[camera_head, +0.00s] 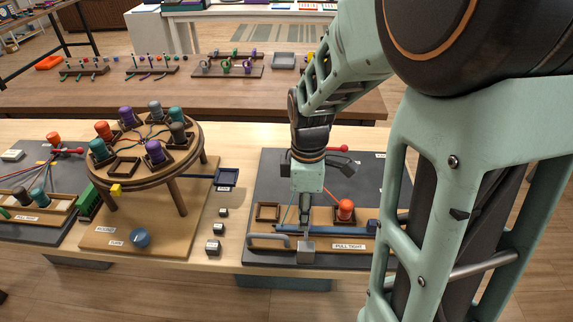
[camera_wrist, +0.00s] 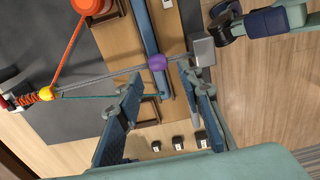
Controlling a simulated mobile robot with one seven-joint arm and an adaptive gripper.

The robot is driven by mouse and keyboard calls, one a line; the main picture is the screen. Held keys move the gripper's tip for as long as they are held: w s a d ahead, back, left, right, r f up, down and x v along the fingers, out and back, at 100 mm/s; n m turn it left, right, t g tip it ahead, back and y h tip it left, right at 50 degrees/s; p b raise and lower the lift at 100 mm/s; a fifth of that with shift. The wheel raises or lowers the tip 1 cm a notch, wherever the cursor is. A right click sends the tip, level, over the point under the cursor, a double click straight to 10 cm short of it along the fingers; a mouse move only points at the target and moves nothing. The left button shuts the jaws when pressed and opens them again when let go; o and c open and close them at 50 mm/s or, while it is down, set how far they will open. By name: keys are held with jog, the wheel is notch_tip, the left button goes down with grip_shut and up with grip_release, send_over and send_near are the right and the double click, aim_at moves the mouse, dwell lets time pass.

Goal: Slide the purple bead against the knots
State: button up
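In the wrist view the purple bead (camera_wrist: 157,62) sits on a grey cord (camera_wrist: 110,75). The cord runs from an orange-red coil of knots (camera_wrist: 30,98) with a yellow bead (camera_wrist: 47,94) at its end, on the left, to a grey block (camera_wrist: 201,47) on the right. The purple bead is apart from the knots and nearer the block. My gripper (camera_wrist: 161,80) is open, one finger on each side of the bead in the picture; contact cannot be told. In the head view my gripper (camera_head: 305,212) is low over the right board, and the bead is hidden.
An orange spool (camera_head: 345,208) stands in the right board's tray, with an orange cord leading to the knots. A blue bar (camera_wrist: 150,38) and a thin teal cord lie near the bead. A round braiding stand (camera_head: 187,158) with several spools stands left, beside small labelled blocks (camera_head: 213,247).

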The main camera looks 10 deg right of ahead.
jog(key=shift+f, duration=1.7)
grip_shut()
